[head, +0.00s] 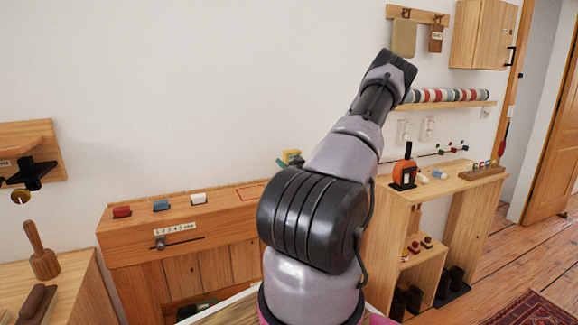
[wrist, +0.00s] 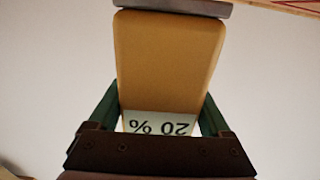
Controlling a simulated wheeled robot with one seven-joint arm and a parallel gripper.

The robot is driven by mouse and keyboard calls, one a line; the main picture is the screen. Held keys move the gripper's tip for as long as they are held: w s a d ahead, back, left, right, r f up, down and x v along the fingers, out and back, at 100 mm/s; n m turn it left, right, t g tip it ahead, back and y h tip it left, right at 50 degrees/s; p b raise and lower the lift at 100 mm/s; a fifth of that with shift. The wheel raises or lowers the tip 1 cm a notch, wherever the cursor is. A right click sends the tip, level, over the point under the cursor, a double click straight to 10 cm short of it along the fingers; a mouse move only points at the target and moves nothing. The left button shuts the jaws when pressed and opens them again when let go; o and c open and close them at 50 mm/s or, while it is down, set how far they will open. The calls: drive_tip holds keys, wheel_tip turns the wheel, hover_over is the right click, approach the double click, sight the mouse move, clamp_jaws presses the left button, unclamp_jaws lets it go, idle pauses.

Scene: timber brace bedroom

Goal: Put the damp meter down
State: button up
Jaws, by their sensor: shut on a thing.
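The damp meter (wrist: 170,60) is a mustard-yellow block with a grey end and a white label reading "20 %", upside down in the wrist view. My gripper (wrist: 160,104) has its green fingers on both sides of the meter and is shut on it. In the head view, a small yellow and green patch, seemingly the meter (head: 291,156) and fingers, shows left of my arm above the wooden bench (head: 180,222). My arm hides most of the gripper there. A red outlined rectangle (head: 251,191) is marked on the bench top; part of it shows at the wrist view's upper right.
Red, blue and white blocks (head: 161,205) stand along the bench top. A slider (head: 178,242) is on its front. Right of my arm is a wooden stand (head: 440,185) with an orange tool (head: 405,171). A mallet (head: 40,252) stands at left.

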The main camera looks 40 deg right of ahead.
drive_tip(key=shift+f, duration=0.55)
drive_tip(key=shift+f, duration=0.1)
drive_tip(key=o, duration=1.3)
drive_tip(key=v, duration=1.2)
drive_tip(key=shift+s, duration=0.15)
